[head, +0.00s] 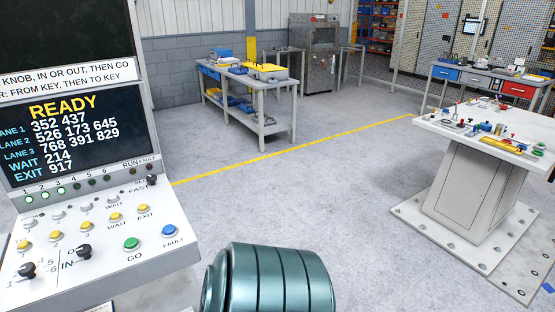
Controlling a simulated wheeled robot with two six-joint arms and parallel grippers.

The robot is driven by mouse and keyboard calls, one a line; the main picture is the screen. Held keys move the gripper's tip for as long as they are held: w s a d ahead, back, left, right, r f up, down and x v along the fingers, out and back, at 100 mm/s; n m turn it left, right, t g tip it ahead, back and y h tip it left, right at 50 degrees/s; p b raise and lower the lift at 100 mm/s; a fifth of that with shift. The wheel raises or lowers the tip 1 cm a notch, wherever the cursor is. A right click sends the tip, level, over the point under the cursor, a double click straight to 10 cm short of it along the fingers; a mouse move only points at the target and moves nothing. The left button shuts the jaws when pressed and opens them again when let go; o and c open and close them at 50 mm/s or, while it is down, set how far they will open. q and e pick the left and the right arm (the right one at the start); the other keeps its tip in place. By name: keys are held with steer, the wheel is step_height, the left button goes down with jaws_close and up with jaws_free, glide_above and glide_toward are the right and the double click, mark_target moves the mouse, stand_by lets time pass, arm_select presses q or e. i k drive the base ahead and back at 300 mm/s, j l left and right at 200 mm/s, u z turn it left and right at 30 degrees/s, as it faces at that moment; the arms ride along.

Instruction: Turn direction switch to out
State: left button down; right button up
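The direction switch (84,252) is a black knob on the sloped white control panel (130,275) at the lower left of the head view. The label IN stands just to its left, and a label starting with O is partly hidden behind the knob. I cannot tell clearly which label the knob points to. A second black knob (26,270) sits further left on the panel. Neither of my grippers is in view.
A green GO button (131,244), a blue FAULT button (169,230) and several yellow buttons sit near the switch. The screen (70,130) above reads READY. A workbench (250,85) and a white pedestal table (480,170) stand beyond open floor.

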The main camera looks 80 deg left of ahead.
mark_target(84, 251)
steer(key=u, duration=4)
